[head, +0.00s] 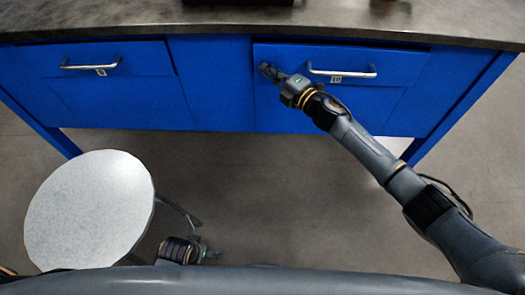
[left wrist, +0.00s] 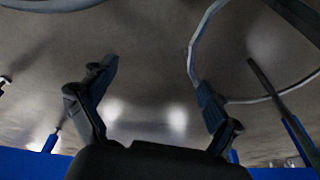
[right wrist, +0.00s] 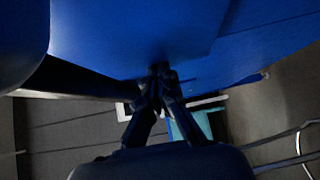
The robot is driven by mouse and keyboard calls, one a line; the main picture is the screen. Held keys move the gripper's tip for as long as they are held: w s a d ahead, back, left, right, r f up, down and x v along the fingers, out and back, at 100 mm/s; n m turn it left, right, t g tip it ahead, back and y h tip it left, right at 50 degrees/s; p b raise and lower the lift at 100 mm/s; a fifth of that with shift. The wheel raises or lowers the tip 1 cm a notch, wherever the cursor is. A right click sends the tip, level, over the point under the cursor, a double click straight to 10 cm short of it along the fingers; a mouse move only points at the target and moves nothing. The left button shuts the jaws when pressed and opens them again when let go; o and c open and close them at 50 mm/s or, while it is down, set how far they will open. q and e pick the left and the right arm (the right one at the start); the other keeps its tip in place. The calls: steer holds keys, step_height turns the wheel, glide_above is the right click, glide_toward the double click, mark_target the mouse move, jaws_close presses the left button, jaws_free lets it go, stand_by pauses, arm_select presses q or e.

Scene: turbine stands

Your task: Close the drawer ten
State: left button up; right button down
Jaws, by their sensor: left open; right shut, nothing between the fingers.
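Drawer ten (head: 345,58) is the blue front at the right of the bench in the head view, with a silver bar handle (head: 342,72) and a "10" label. I cannot tell whether a small gap remains behind its front. My right gripper (head: 268,70) is at the left part of this front, left of the handle. In the right wrist view its fingers (right wrist: 159,78) are shut and empty, with the tips at the blue surface; contact is hard to tell. My left gripper (head: 205,253) hangs low by the stool; its fingers are open and empty in the left wrist view (left wrist: 157,80).
A second blue drawer (head: 110,58) with a silver handle is at the left of the bench. The dark worktop (head: 130,15) runs above both. A round light stool (head: 90,210) stands in front at the left. The grey floor (head: 290,210) is clear in the middle.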

arm_select(q)
steer(key=shift+w+r, duration=0.65)
steer(key=shift+r, duration=0.35)
arm_select(e)
steer(key=shift+w+r, duration=0.2)
steer(key=shift+w, duration=0.95)
